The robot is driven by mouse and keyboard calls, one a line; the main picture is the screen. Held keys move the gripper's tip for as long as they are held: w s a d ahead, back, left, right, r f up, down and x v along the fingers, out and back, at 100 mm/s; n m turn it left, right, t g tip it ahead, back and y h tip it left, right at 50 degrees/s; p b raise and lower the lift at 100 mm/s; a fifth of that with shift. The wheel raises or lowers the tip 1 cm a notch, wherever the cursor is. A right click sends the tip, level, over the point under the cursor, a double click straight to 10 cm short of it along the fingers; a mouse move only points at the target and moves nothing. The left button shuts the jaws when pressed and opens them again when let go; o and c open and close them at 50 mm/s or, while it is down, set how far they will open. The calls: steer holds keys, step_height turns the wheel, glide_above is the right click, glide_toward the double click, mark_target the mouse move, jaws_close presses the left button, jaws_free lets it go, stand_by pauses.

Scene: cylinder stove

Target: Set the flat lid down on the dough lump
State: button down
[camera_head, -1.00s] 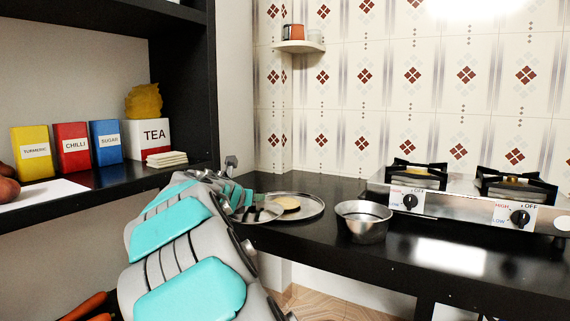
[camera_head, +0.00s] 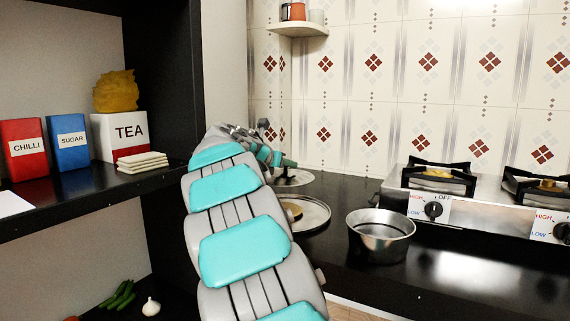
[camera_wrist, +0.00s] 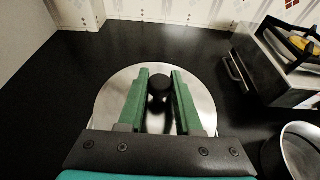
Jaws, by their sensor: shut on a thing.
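My gripper (camera_wrist: 161,76) is shut on the dark knob (camera_wrist: 160,84) of the flat round metal lid (camera_wrist: 115,97), with one green finger on each side. The dough lump (camera_head: 291,209) is pale and round and lies on a round metal plate (camera_head: 318,222), partly hidden by my arm.
A steel pot (camera_head: 381,246) stands right of the plate. The gas stove (camera_head: 470,210) is farther right, also in the wrist view (camera_wrist: 270,72). A black shelf (camera_head: 95,190) with a tea box (camera_head: 121,135) and spice boxes is at left. The counter (camera_head: 345,195) behind the plate is clear.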

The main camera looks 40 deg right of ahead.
steer(key=shift+f+b, duration=0.65)
steer(key=shift+f, duration=2.75)
steer(key=shift+f+p, duration=0.5)
steer(key=shift+f, duration=0.25)
steer(key=c, duration=0.5)
jaws_free()
